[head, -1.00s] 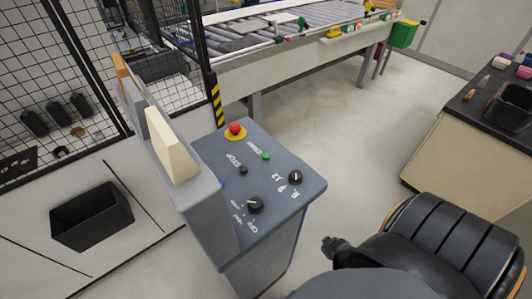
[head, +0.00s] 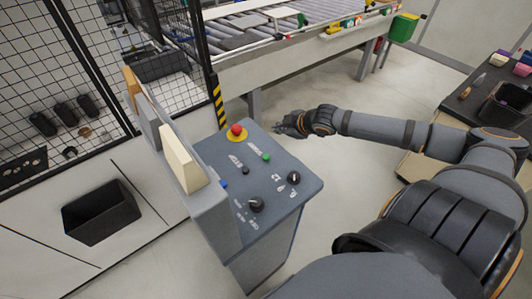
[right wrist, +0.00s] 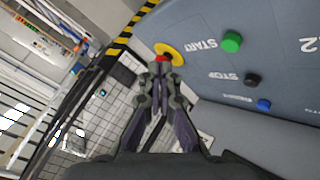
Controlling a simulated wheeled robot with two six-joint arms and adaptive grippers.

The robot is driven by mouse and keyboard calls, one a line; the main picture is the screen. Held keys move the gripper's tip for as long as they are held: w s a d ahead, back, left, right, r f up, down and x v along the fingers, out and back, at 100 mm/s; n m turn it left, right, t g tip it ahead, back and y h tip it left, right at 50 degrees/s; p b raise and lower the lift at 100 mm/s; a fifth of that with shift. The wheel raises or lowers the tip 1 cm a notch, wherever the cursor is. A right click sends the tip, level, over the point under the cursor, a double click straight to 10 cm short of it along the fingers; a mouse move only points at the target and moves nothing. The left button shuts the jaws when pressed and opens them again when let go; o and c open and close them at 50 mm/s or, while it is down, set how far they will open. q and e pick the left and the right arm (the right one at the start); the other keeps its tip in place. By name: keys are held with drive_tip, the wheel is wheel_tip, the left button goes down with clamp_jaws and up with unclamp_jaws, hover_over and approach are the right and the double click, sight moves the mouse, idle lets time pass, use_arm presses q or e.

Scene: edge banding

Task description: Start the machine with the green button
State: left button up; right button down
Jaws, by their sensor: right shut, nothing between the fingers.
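The green button (head: 266,157) sits on the sloped grey control panel (head: 222,150), beside the printed word START. In the right wrist view the green button (right wrist: 232,42) is at the upper right, to the right of the fingers. My right gripper (head: 277,126) is beyond the panel's far right edge in the head view, apart from the button. In the right wrist view the right gripper (right wrist: 160,70) is shut and empty, its tips overlapping the red emergency button (right wrist: 162,58) in the picture. My left gripper is not in view.
The panel also carries a red emergency stop (head: 236,130) on a yellow ring, a black stop button (head: 245,171) and two black knobs (head: 256,204). A mesh fence (head: 60,70) stands left. A roller conveyor (head: 262,30) runs behind. A dark-topped table (head: 480,92) is at right.

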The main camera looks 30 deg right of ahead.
wheel_tip(320, 180, up, 3)
drive_tip(key=n+y, duration=0.1)
drive_tip(key=n, duration=0.1)
hover_over(268, 158)
drive_tip(key=shift+g, duration=0.4)
drive_tip(key=shift+f, duration=0.15)
wheel_tip(268, 158, down, 9)
drive_tip(key=b, duration=0.8)
drive_tip(key=shift+r, duration=0.2)
drive_tip(key=shift+b, duration=0.3)
drive_tip(key=shift+f+b, duration=0.35)
drive_tip(key=shift+f, duration=0.05)
